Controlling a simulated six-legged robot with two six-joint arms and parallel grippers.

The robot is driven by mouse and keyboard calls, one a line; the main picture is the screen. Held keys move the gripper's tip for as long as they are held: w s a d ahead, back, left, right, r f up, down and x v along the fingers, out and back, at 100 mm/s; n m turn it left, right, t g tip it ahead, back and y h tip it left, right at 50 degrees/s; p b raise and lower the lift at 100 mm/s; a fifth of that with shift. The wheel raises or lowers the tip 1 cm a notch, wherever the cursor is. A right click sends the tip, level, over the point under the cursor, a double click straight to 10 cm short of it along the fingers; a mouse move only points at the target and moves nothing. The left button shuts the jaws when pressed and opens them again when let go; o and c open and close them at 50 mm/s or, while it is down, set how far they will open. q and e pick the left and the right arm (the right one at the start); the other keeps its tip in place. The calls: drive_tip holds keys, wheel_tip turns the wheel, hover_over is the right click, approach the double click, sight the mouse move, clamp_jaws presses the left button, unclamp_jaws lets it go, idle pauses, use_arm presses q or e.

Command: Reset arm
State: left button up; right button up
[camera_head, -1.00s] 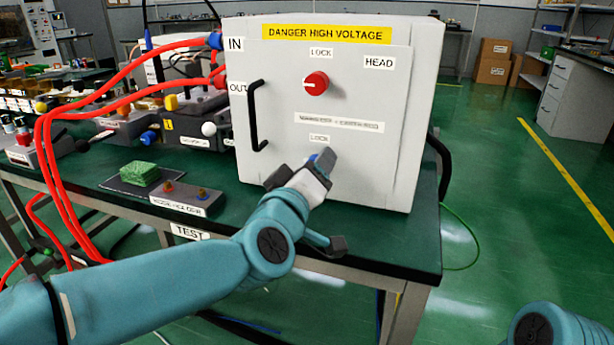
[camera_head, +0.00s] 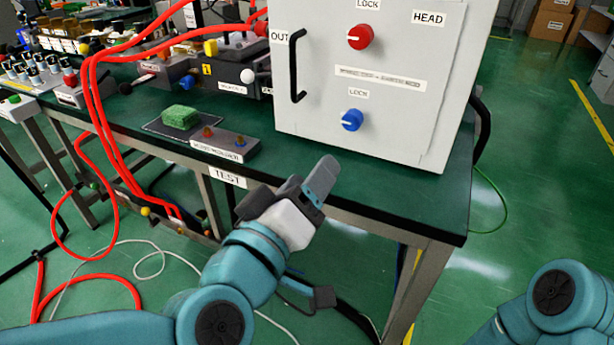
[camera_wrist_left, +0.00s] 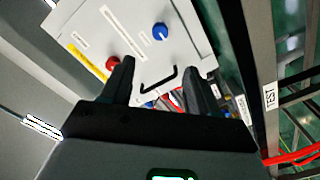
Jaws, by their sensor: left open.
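My left gripper (camera_head: 284,193) is in front of the table's front edge, below and apart from the white high-voltage cabinet (camera_head: 300,112). Its jaws are open with nothing between them. In the left wrist view its two fingers (camera_wrist_left: 160,85) stand apart, with the cabinet (camera_wrist_left: 140,35) beyond them. The cabinet front has a red knob (camera_head: 361,36), a blue knob (camera_head: 352,120) and a black handle (camera_head: 297,66). My right arm (camera_head: 553,292) shows at the lower right; its gripper is out of view.
The green table (camera_head: 400,196) carries a green sponge (camera_head: 181,117) on a dark mat and a small grey box (camera_head: 225,144). Red cables (camera_head: 108,140) hang at the left and lie on the floor. Open floor (camera_head: 535,180) lies to the right.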

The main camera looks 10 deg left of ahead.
idle(0.3)
use_arm(q)
drive_tip(key=w+a+f+m+g+y, duration=0.15)
drive_tip(key=f+g, duration=0.25)
drive_tip(key=f, duration=1)
drive_tip(key=w+a+f+m+g+y, duration=0.15)
drive_tip(key=f+g, duration=0.25)
drive_tip(key=f, duration=1.1)
drive_tip(key=s+a+f+g+h, duration=0.15)
drive_tip(key=s+f+g, duration=0.25)
drive_tip(key=s+f, duration=0.6)
drive_tip(key=s+a+f+g+y, duration=0.1)
drive_tip(key=s+a+f+g, duration=0.4)
drive_tip(key=f, duration=0.8)
wheel_tip(320, 180, up, 30)
drive_tip(key=s+d+p, duration=0.2)
drive_tip(key=p, duration=2.8)
drive_tip(key=shift+s+d+m+h, duration=0.2)
drive_tip(key=shift+d+m+h, duration=0.1)
drive_tip(key=shift+h, duration=0.15)
drive_tip(key=shift+f, duration=0.15)
